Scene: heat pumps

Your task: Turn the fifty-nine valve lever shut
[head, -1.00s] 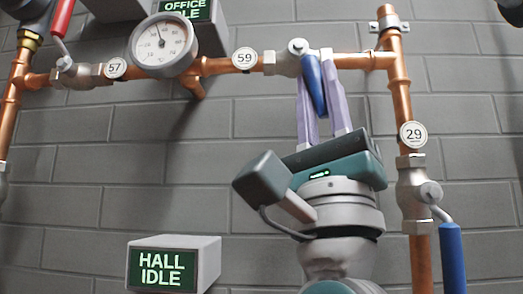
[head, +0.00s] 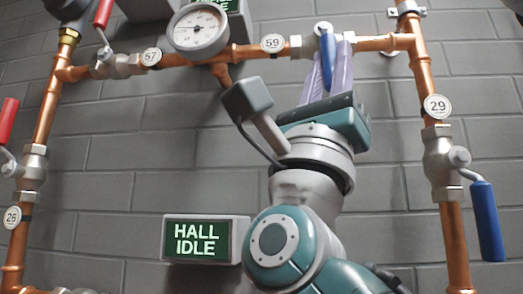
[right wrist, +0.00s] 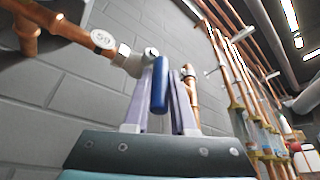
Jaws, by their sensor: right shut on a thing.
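The valve at the round 59 tag (head: 272,43) sits on the upper horizontal copper pipe. Its blue lever (head: 327,48) hangs down from the spindle, roughly across the pipe. My right gripper (head: 333,50) reaches up from below and is shut on this lever, one pale finger on each side. In the right wrist view the blue lever (right wrist: 159,85) stands between the two fingers (right wrist: 163,90), and the 59 tag (right wrist: 103,39) is to its upper left. My left gripper is not in view.
A round gauge (head: 198,30) and the 57 valve's red lever (head: 103,12) are to the left. The 29 valve's blue lever (head: 487,220) hangs at right. The HALL IDLE sign box (head: 197,240) is on the brick wall below. Another red lever (head: 8,120) is at far left.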

